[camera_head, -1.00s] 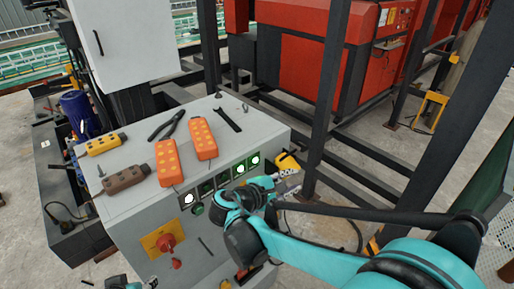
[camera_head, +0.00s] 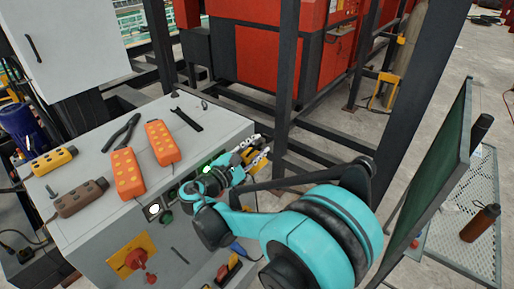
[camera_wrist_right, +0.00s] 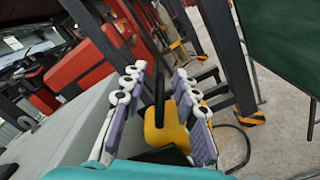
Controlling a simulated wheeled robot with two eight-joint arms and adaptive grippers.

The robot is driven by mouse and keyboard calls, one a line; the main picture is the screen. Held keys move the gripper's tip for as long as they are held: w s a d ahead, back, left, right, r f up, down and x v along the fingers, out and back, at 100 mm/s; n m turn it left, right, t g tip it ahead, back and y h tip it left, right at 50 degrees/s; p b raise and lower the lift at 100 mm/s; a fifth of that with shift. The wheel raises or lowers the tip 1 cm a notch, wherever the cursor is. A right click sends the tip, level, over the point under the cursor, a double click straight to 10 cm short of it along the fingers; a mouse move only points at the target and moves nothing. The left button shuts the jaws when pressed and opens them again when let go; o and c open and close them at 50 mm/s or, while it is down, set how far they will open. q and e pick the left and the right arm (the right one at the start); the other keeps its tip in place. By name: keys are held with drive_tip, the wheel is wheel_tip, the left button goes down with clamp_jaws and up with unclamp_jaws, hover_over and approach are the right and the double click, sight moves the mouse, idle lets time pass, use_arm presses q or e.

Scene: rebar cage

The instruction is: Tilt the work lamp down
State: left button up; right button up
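A yellow body with a black bar, which looks like the work lamp (camera_wrist_right: 167,133), shows in the right wrist view beyond and between my fingers, beside the grey cabinet. In the head view it is mostly or wholly hidden behind my right gripper (camera_head: 258,151). My right gripper is at the cabinet's right edge. In the wrist view the gripper (camera_wrist_right: 160,95) has its two fingers apart, with the yellow body between or just behind them. I cannot tell whether they touch it. My left gripper is not in view.
The grey cabinet (camera_head: 80,222) carries orange pendants (camera_head: 127,174), a yellow pendant (camera_head: 53,162), a brown pendant (camera_head: 80,198), pliers and a wrench (camera_head: 187,119). Dark steel posts (camera_head: 285,85) stand just beyond my right gripper. A green panel (camera_head: 437,165) stands at right.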

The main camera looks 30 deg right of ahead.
sight(264, 163)
drive_tip(key=shift+d, duration=0.1)
clamp_jaws()
drive_tip(key=shift+s, duration=0.1)
drive_tip(key=m, duration=0.1)
drive_tip(key=s+f+m, duration=0.1)
drive_tip(key=shift+d+m+b, duration=0.3)
drive_tip(key=shift+m+b, duration=0.1)
drive_tip(key=m, duration=0.1)
drive_tip(key=s+f+m, duration=0.1)
drive_tip(key=shift+d+m+b, duration=0.2)
drive_tip(key=shift+m+b, duration=0.2)
drive_tip(key=shift+s+d+f+m+b, duration=0.1)
drive_tip(key=shift+s+f+m+b, duration=0.25)
drive_tip(key=shift+m, duration=0.65)
drive_tip(key=shift+s+d+f+m+b, duration=0.1)
drive_tip(key=shift+f+m+b, duration=0.4)
drive_tip(key=shift+m, duration=0.5)
drive_tip(key=shift+s+d+f+m+b, duration=0.1)
drive_tip(key=shift+s+f+m+b, duration=0.15)
drive_tip(key=shift+f+m, duration=0.55)
drive_tip(key=shift+r+m, duration=0.2)
drive_tip(key=shift+m, duration=0.1)
